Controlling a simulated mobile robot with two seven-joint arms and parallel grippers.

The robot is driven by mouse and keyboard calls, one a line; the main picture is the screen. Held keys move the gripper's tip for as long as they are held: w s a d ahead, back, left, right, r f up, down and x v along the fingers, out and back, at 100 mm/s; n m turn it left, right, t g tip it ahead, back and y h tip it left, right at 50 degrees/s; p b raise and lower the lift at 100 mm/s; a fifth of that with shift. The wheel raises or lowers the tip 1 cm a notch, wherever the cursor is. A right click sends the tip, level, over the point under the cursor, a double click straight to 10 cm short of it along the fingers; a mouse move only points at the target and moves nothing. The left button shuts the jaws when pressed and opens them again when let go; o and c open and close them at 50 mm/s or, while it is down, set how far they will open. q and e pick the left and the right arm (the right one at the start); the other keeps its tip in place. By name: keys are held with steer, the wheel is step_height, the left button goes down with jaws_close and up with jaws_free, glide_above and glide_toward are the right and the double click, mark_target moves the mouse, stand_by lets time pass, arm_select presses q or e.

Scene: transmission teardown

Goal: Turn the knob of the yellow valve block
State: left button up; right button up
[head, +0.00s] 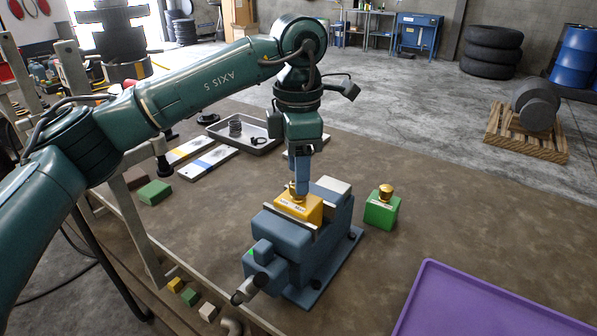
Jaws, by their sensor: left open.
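The yellow valve block (312,214) is held between the jaws of a blue-grey bench vise (292,247). My left gripper (299,193) points straight down over the block, with its fingertips at the brass knob on top. The fingers and the block's top hide most of the knob, so I cannot tell whether they touch it. The left gripper is open. A green valve block (381,212) with a brass knob stands on the bench to the right of the vise. My right gripper is not in view.
A purple tray (490,306) lies at the front right of the brown bench (440,215). A dark tray (247,139) with springs and rings sits behind my left arm. White bars and a green block (154,192) lie at left. The bench right of the green valve block is clear.

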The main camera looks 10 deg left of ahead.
arm_select(q)
steer(key=shift+f, duration=1.15)
steer(key=c, duration=1)
